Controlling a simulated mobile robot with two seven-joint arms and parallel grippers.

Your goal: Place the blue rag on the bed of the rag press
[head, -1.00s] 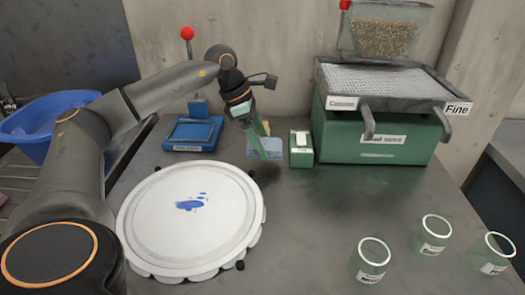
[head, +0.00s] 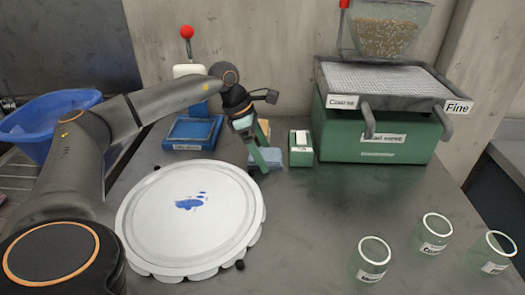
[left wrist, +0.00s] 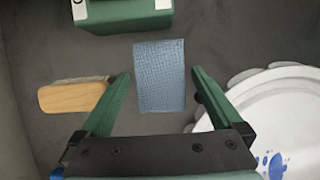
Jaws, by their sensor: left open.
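The blue rag (head: 272,157) lies on the grey table left of a small green box, partly hidden by my left gripper in the head view. In the left wrist view the flat, woven rag (left wrist: 160,75) lies between the spread fingers, with a gap on each side. My left gripper (head: 259,163) is open, pointing down at the rag, and holds nothing; it also shows in the left wrist view (left wrist: 160,77). The rag press (head: 193,133), blue with a flat bed and a red-knobbed lever, stands behind and left of the gripper. My right gripper is not in view.
The green box (head: 301,149) and a wooden-backed brush (left wrist: 75,97) flank the rag. A round white lid with blue paint (head: 160,225) stands in front. The green bead sieve (head: 375,130) is at back right; several glass jars (head: 372,262) stand front right.

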